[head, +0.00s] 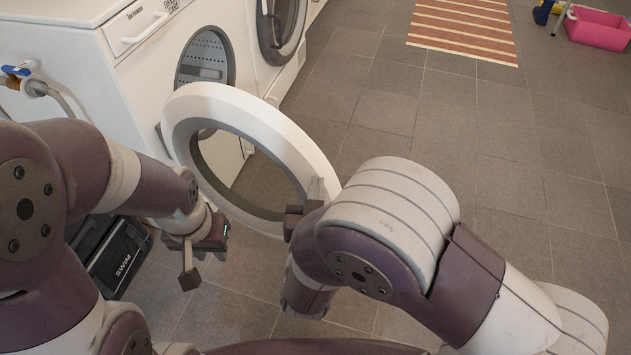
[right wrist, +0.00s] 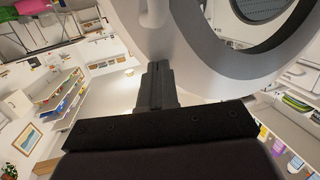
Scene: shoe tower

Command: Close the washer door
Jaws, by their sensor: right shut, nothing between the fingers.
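The washer (head: 75,60) is a white front-loader at the upper left, with its dark round drum opening (head: 205,58) exposed. Its door (head: 225,103), a white ring with a grey inner rim, stands wide open, swung out from the front. My right gripper (head: 317,190) is shut and empty at the door's outer right edge. In the right wrist view its closed fingers (right wrist: 157,85) lie against or just in front of the white door rim (right wrist: 190,55); contact is unclear. My left gripper (head: 188,278) hangs below and left of the door, apart from it; its jaw opening is unclear.
A second front-loader (head: 280,25) stands beyond the washer. A dark bag marked SWIM (head: 120,258) lies on the floor under my left arm. A striped rug (head: 463,28) and a pink tub (head: 600,28) are far off. The tiled floor to the right is clear.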

